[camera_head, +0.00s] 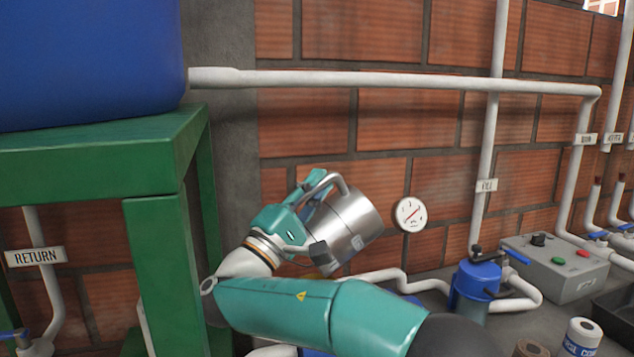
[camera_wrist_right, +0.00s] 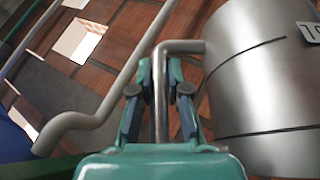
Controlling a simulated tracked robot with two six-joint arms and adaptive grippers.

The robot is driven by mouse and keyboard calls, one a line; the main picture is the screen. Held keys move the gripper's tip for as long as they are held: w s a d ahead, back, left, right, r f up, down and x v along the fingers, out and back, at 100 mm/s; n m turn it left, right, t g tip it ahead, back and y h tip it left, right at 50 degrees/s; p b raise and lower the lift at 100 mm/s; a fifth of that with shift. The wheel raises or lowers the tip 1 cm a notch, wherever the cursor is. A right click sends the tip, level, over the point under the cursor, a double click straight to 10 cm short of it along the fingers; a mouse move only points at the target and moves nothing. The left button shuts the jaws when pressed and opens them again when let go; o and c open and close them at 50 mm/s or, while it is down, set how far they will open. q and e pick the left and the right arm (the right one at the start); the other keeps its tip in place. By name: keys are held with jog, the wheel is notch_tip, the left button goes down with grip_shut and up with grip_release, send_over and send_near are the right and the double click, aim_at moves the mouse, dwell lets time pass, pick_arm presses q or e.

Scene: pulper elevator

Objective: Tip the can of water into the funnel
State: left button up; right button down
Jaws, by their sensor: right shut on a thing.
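The can (camera_head: 352,226) is a brushed-metal cylinder with a bent tube handle (camera_head: 328,183). It is held up in the air, tilted, in front of the brick wall. My right gripper (camera_head: 312,190) is shut on its handle. In the right wrist view the handle (camera_wrist_right: 161,95) runs between the two fingers (camera_wrist_right: 160,100), and the can's side (camera_wrist_right: 265,90) fills the right. The can's mouth and any water in it cannot be made out. I cannot make out a funnel; my right arm and the can cover the area below. My left gripper is not in view.
A blue tank (camera_head: 90,60) on a green stand (camera_head: 155,220) is close on the left. White pipes (camera_head: 400,80) and a round gauge (camera_head: 410,214) are by the wall. A blue-topped pump (camera_head: 477,280), a grey control box (camera_head: 556,268) and small rolls (camera_head: 582,337) stand at right.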

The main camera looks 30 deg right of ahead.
jog(key=shift+s+d, duration=0.1)
jog(key=shift+d, duration=0.1)
jog(key=shift+d+m+g+y, duration=0.3)
jog(key=shift+d+m+y, duration=0.15)
jog(key=shift+d, duration=0.2)
jog(key=d+m+y+p, duration=0.1)
jog(key=d, duration=0.2)
jog(key=s+d+m+g+y+p, duration=0.1)
jog(key=d+y+p, duration=0.1)
jog(key=d, duration=0.1)
jog(key=s+d+m+g+y+p, duration=0.1)
jog(key=d+y, duration=0.1)
jog(key=d, duration=0.1)
jog(key=shift+f+y+p, duration=0.15)
jog(key=shift+y+p, duration=0.1)
jog(key=shift+p, duration=0.15)
jog(key=s+d+m+y+p, duration=0.1)
jog(key=d+m+y+p, duration=0.1)
jog(key=d+y+p, duration=0.4)
notch_tip(320, 180, down, 12)
jog(key=m+y+p, duration=0.2)
jog(key=y+p, duration=0.2)
jog(key=y, duration=0.5)
jog(key=shift+f+t+p, duration=0.15)
jog(key=shift+t+p, duration=0.15)
jog(key=shift+t, duration=0.1)
